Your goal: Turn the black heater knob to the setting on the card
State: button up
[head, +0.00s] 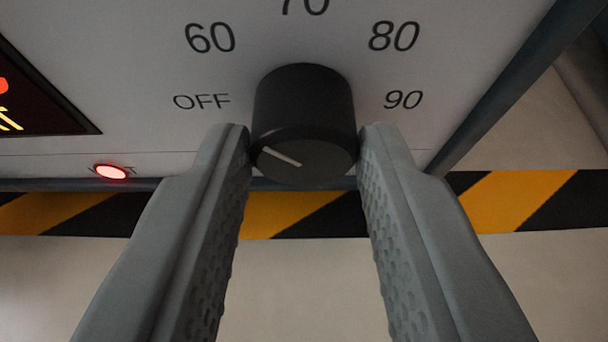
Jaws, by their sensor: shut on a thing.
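The black heater knob (304,112) sticks out from a pale panel in the upper middle of the head view. A white pointer line on its end face points left and slightly up, toward the OFF and 60 side. I cannot tell exactly which mark it lines up with. The marks OFF (201,101), 60 (210,38), 70 (304,6), 80 (394,36) and 90 (403,99) run around it; 70 is cut by the top edge. My gripper (304,148) is shut on the knob, one grey finger on each side. No card is in view.
A dark display (38,105) with red and yellow glowing shapes is cut off at the left. A red lamp (111,172) glows at the panel's lower left. A yellow and black striped band (520,208) runs below the panel, with a pale surface beneath.

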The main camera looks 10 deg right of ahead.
jog(key=o, duration=1)
jog(key=shift+s+r, duration=0.1)
jog(key=v, duration=1.7)
jog(key=shift+r, duration=0.1)
